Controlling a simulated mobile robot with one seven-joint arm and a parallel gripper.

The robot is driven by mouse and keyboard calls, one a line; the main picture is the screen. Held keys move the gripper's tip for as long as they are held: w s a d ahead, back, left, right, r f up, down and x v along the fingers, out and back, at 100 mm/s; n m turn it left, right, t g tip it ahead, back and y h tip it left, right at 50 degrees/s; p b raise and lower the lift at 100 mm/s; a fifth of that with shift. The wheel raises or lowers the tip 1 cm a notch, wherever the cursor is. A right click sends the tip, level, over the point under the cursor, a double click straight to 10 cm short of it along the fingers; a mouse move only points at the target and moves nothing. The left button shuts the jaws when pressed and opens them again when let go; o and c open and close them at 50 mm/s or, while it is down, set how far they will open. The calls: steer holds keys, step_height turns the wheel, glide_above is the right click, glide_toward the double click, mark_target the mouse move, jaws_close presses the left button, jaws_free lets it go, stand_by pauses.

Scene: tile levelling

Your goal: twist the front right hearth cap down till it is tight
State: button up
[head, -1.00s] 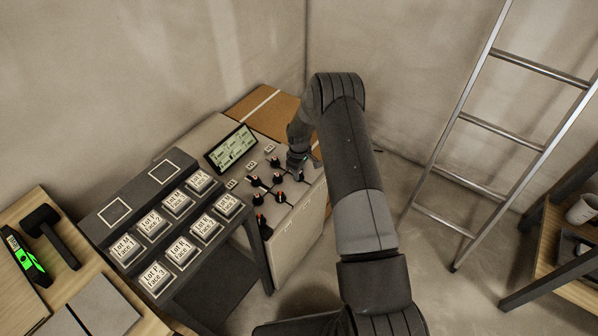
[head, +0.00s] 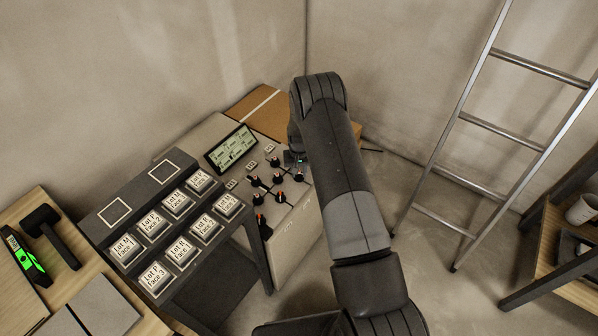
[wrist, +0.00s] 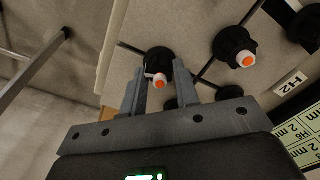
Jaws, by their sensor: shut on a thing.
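My gripper (wrist: 161,82) is shut on a cap with a white and orange top (wrist: 160,84) and a round black base, near the edge of the pale tile slab in the wrist view. One finger stands on each side of the cap. Its label does not show, so I cannot tell its name from the view. In the head view my gripper's end is mostly hidden behind my arm, at the slab's far right part. Several other caps stand on the slab (head: 290,240), one of them near the front (head: 264,226).
A neighbouring cap (wrist: 240,60) stands close to my gripper, joined by dark rods. A green-white display (head: 232,148) stands behind the caps. A dark rack of labelled tiles (head: 150,225) is at left. A ladder (head: 480,130) leans at right, with clear floor before it.

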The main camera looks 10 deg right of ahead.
steer(key=m, duration=1.2)
steer(key=shift+m, duration=1.9)
steer(key=o, duration=1)
step_height(320, 180, up, 11)
steer(key=shift+f, duration=0.1)
